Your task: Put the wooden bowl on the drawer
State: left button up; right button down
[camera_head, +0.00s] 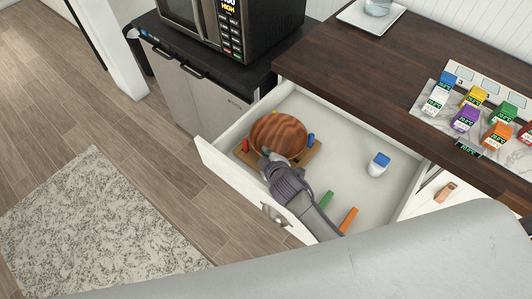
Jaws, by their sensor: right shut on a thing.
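The wooden bowl (279,134) is round with reddish-brown stripes. It is in the open white drawer (335,125), over the left part of its inside, above or on a small wooden board with coloured pegs (310,158). I cannot tell whether the bowl touches the board. My right gripper (269,158) is shut on the near rim of the bowl, its arm coming from the lower right. The fingertips are partly hidden against the bowl. My left gripper is out of view.
A blue-and-white container (378,163), a green block (326,200) and an orange block (348,219) are in the drawer. The dark wooden counter (370,62) above holds several coloured cartons (465,119). A microwave (240,25) stands left.

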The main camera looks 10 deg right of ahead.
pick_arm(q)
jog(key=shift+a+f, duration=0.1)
pick_arm(e)
jog(key=c, duration=1.7)
grip_release()
jog(key=shift+f, duration=0.1)
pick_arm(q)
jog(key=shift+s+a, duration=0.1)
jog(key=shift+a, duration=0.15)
pick_arm(e)
jog(key=o, duration=0.4)
jog(key=shift+s+r, duration=0.15)
jog(key=shift+r, duration=0.05)
jog(key=v, duration=1.1)
jog(key=shift+s+r, duration=0.25)
jog(key=shift+r, duration=0.05)
